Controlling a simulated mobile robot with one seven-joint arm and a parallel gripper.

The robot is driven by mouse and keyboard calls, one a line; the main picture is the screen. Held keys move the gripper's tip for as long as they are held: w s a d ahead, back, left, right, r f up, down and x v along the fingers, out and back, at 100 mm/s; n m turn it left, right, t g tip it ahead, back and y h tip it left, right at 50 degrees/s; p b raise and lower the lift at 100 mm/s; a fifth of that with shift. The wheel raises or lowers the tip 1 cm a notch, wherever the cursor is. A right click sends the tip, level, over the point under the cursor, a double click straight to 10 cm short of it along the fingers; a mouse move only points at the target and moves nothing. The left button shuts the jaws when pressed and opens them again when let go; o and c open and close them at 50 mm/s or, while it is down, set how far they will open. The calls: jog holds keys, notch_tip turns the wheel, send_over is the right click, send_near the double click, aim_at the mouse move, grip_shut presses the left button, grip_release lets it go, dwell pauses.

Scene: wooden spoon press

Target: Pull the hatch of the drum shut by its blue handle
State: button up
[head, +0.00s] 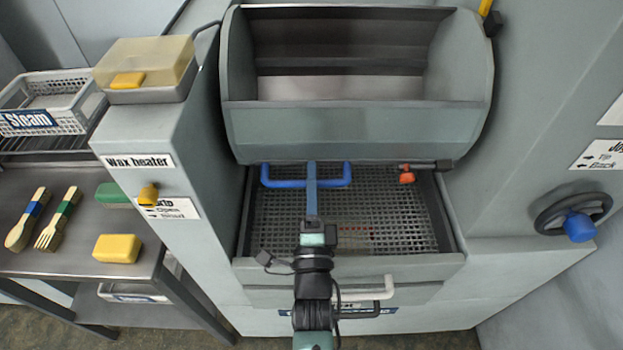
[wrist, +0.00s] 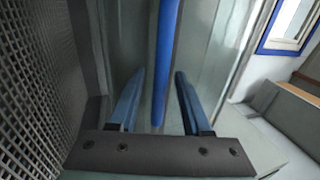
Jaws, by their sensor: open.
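The grey drum (head: 460,60) stands at the top middle of the head view, with a wide opening showing its dark inside. A grey curved front panel (head: 355,130), which looks like the hatch, lies below the opening. The blue handle (head: 335,182) is a wide bar along the panel's lower edge. My gripper (head: 312,166) reaches the middle of the handle from below. In the wrist view the handle bar (wrist: 167,45) runs between my two open blue fingers (wrist: 160,75), with gaps on both sides. I cannot tell how deep the bar sits between them.
A mesh tray (head: 390,225) lies below the handle, with a red-tipped lever (head: 407,176) at its right. The wax heater (head: 150,135) stands left, a black handwheel (head: 560,215) right. A side table (head: 75,265) holds wooden cutlery and blocks.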

jog(key=shift+w, duration=0.15)
grip_shut()
dwell(1.4)
